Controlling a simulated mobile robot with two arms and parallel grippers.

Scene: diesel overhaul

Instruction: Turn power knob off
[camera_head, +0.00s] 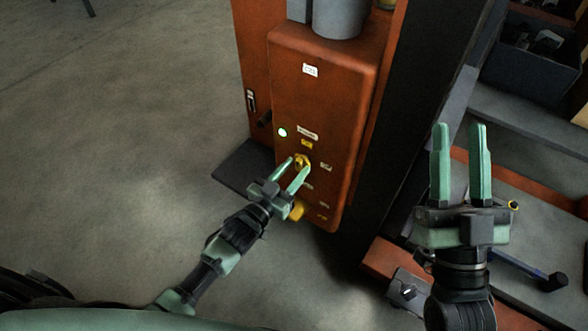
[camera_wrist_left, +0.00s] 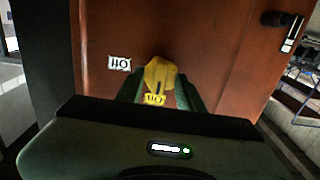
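The orange-brown control box (camera_head: 325,110) carries a yellow knob (camera_head: 303,161) on its front. My left gripper (camera_head: 297,165) is at the knob, with one finger on either side of it. In the left wrist view the yellow knob (camera_wrist_left: 158,76) sits between the two fingers, which look spread; contact with it is hard to judge. My right gripper (camera_head: 460,128) is open and empty, to the right of the box.
Another yellow part (camera_head: 297,211) sits lower on the box, beside my left gripper. A dark post (camera_head: 405,120) stands right of the box. A grey bench (camera_head: 530,215) with a blue-handled tool (camera_head: 553,282) is at the right. The floor at left is clear.

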